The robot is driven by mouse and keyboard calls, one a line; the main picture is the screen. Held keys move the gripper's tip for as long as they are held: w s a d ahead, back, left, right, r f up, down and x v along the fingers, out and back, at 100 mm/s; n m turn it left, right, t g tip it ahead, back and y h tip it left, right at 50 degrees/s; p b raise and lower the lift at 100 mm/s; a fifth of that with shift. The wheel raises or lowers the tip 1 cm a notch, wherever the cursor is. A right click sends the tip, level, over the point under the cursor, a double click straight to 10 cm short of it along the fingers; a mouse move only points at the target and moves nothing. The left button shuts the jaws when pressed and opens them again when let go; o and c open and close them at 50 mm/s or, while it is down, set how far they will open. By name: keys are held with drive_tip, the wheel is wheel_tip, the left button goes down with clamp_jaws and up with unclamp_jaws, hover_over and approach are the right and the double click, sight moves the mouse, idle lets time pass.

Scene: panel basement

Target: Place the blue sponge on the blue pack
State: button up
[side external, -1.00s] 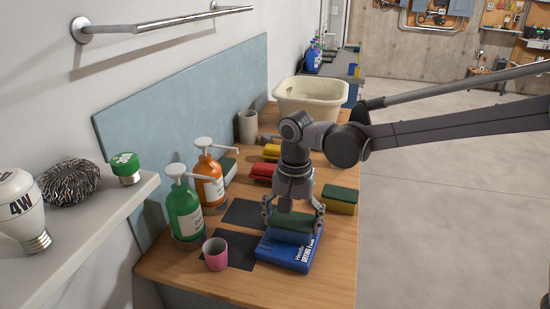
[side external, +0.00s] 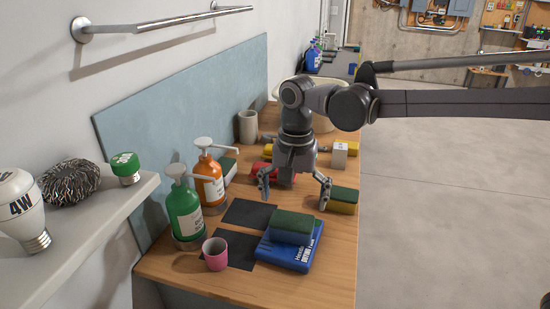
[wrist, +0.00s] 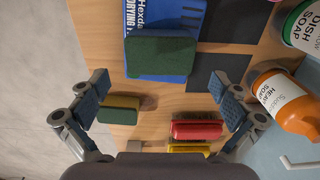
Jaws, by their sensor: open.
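The blue sponge (side external: 292,236), with a dark green top, lies flat on the blue pack (side external: 288,255) near the front of the counter. In the wrist view its green top (wrist: 160,57) covers part of the pack (wrist: 165,14). My gripper (side external: 295,194) is open and empty, above and behind the sponge and apart from it. In the wrist view the fingers of my gripper (wrist: 162,90) are spread wide with nothing between them.
A yellow sponge with a green top (side external: 341,200) lies close to the right finger. A red brush (side external: 264,171) lies behind. Green (side external: 186,212) and orange (side external: 209,185) soap bottles stand left.

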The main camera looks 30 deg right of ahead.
sight(292, 220)
wheel_tip(292, 220, up, 5)
drive_tip(key=s+d+n+t, duration=0.35)
drive_tip(key=s+d, duration=0.35)
drive_tip(key=d, duration=0.4)
drive_tip(key=s+d+f+n+t, duration=0.3)
drive_tip(key=s+d+f+n, duration=0.2)
drive_tip(key=s+d+f, duration=0.2)
drive_tip(key=shift+s+f+t, duration=0.15)
drive_tip(key=shift+s+t, duration=0.1)
drive_tip(key=shift+t, duration=0.1)
